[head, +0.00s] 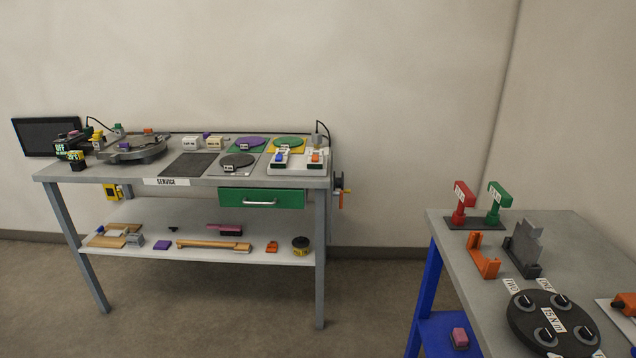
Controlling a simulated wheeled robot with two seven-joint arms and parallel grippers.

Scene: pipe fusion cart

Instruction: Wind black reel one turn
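Neither of my grippers shows in the head view. No thing in view can be told for certain as the black reel. A small crank-like fitting (341,190) with orange and dark parts sticks out from the right end of the grey service cart (110,174); its details are too small to read. A dark round disc (237,160) lies on the cart top among purple and green discs.
A green drawer (262,198) under the cart top is shut. A dark monitor (47,137) stands at the left. A second table (470,262) with blue legs, at the right, holds a black dial plate (553,318). Bare floor lies between them.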

